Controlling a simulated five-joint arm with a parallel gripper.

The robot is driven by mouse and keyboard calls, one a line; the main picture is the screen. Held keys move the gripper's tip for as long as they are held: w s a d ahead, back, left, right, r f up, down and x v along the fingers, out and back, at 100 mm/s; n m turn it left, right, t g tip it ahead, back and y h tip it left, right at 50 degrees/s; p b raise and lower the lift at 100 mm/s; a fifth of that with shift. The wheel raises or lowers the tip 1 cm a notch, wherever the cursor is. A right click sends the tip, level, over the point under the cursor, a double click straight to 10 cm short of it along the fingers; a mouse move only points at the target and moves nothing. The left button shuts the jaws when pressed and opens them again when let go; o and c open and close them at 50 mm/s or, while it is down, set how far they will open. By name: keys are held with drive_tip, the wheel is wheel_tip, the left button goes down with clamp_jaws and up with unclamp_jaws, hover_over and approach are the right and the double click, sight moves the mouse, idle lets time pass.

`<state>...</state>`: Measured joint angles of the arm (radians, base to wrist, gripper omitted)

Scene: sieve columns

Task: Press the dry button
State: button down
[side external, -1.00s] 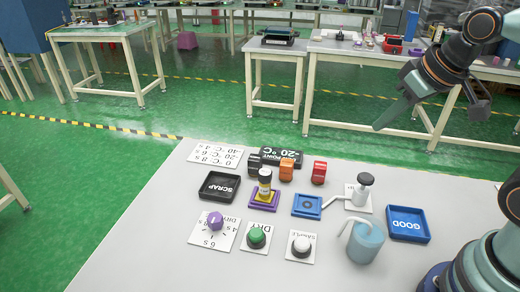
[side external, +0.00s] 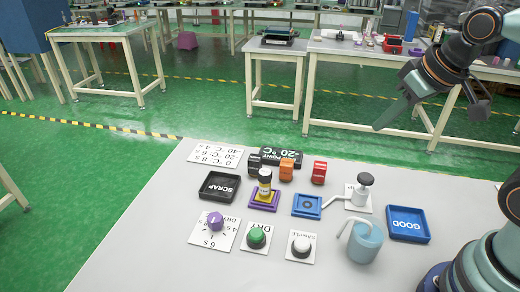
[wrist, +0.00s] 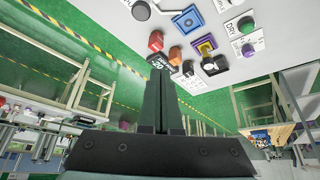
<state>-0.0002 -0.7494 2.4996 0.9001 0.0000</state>
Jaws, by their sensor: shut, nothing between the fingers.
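The dry button is a green round knob (side external: 257,236) on a white plate marked DRY, at the front of the table in the side view. It also shows as a green dot in the wrist view (wrist: 247,50). My gripper (side external: 381,126) is high above the far right of the table, well apart from the button. In the wrist view its two dark fingers (wrist: 163,82) lie together with nothing between them.
A purple dial (side external: 216,221) is left of the button and a white sample button (side external: 301,244) right. A vial (side external: 264,181) stands on a purple-edged pad behind. A wash bottle (side external: 364,242), SCRAP tray (side external: 219,187) and blue GOOD tray (side external: 408,224) stand around.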

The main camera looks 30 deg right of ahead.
drive_tip(key=n+g, duration=0.6)
drive_tip(key=n, duration=0.3)
hover_over(256, 233)
wheel_tip(256, 233, down, 7)
drive_tip(key=shift+f, duration=0.1)
wheel_tip(256, 233, down, 14)
drive_tip(key=shift+r, duration=0.1)
